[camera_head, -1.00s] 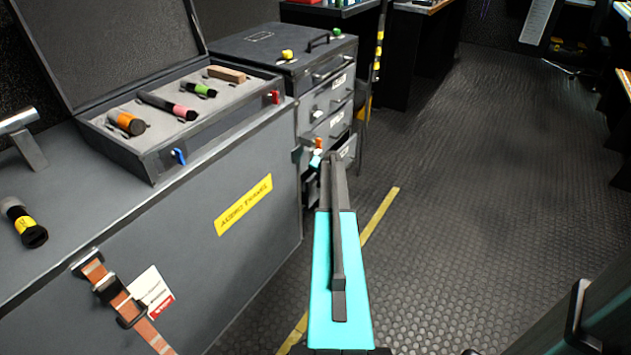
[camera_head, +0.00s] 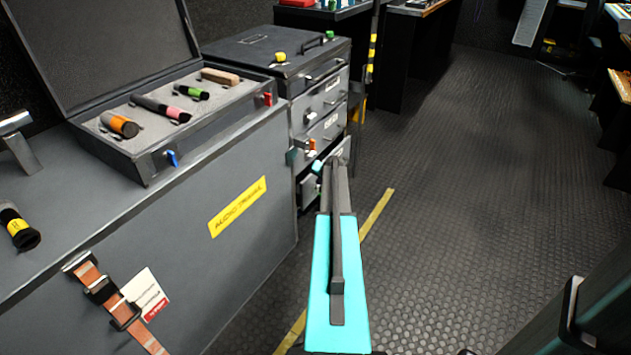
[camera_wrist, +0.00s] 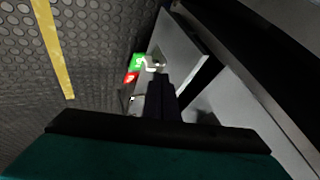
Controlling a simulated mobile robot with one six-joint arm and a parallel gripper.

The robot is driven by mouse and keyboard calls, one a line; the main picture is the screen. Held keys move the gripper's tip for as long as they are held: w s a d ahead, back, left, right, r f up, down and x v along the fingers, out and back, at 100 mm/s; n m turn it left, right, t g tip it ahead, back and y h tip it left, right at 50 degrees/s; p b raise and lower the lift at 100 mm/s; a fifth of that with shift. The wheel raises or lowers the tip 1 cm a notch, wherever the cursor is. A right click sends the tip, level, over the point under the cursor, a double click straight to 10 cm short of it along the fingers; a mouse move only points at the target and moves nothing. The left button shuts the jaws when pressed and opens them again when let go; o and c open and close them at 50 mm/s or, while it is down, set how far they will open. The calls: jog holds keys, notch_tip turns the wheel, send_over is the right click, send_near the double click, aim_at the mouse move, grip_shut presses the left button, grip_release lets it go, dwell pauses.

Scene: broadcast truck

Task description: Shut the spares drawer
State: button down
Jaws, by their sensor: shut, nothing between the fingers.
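The grey drawer cabinet (camera_head: 322,100) stands beyond the audio case in the head view, with labelled, handled drawer fronts. A low drawer (camera_head: 310,187) shows beside the end of my arm and seems to stand out. My arm covers part of it, so how far it is open is unclear. My gripper (camera_wrist: 160,98) shows as dark fingers in the wrist view, shut and empty. It points toward a pale grey panel (camera_wrist: 183,50), apparently a drawer part. Whether they touch is unclear. Green and red patches (camera_wrist: 138,63) show just beyond the fingertips.
The large grey case (camera_head: 170,240) with the yellow audio label stands to the left, close to my arm. An open box (camera_head: 150,165) of microphones lies on it. The ribbed floor (camera_head: 470,200) to the right is clear, with a yellow stripe (camera_head: 377,215) along it.

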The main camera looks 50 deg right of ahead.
jog(key=p+v, duration=0.2)
jog(key=v, duration=0.8)
jog(key=shift+s, duration=0.2)
